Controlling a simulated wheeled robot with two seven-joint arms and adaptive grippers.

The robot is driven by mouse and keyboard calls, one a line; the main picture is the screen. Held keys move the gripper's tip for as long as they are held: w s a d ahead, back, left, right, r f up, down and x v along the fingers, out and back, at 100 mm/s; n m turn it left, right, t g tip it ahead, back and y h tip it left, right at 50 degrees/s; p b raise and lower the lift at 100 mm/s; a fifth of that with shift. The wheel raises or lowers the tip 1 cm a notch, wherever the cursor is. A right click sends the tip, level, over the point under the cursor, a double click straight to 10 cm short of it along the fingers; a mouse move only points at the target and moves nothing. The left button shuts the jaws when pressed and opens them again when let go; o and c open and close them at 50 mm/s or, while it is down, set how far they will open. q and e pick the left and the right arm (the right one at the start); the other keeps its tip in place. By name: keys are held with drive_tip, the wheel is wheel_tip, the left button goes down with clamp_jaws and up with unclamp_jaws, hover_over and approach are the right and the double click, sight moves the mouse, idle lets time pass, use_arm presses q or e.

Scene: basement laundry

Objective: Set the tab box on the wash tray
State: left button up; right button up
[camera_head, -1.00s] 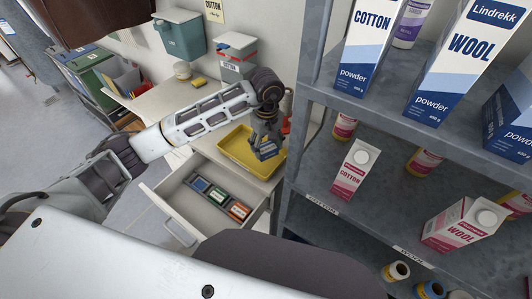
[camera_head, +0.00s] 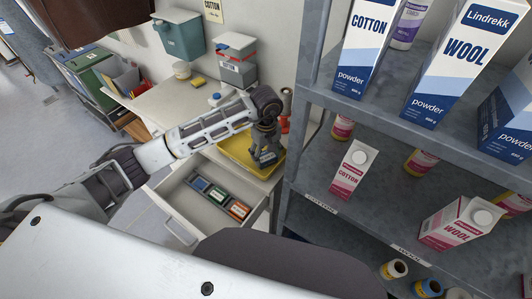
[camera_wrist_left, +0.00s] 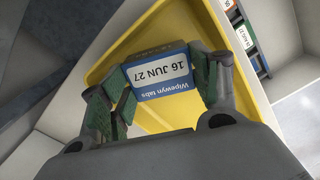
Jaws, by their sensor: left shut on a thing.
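The tab box (camera_wrist_left: 160,74) is a small blue and white box marked "Wipewyn tabs" and "16 JUN 27". My left gripper (camera_head: 265,155) is shut on it, with a green-padded finger on each side in the left wrist view (camera_wrist_left: 161,88). The wash tray is a shallow yellow tray (camera_head: 235,145) on the counter, and it fills much of the left wrist view (camera_wrist_left: 108,62). The box is over the tray's inside; I cannot tell whether it touches the floor of the tray. My right gripper is not in view.
Below the tray, an open drawer (camera_head: 177,205) holds blue, green and orange boxes. A grey shelf unit (camera_head: 375,125) with cartons and bottles stands close on the right. The white counter (camera_head: 170,100) has free room left of the tray, with a sponge (camera_head: 198,81) behind.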

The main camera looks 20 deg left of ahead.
sight(266, 156)
use_arm(q)
drive_tip(key=shift+f, duration=0.25)
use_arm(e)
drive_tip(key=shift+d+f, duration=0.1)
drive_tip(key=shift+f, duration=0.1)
use_arm(q)
drive_tip(key=o, duration=1.1)
drive_tip(key=shift+c, duration=0.2)
drive_tip(key=shift+r, duration=0.15)
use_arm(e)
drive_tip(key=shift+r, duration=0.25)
use_arm(q)
wheel_tip(266, 156, up, 12)
drive_tip(key=b, duration=0.2)
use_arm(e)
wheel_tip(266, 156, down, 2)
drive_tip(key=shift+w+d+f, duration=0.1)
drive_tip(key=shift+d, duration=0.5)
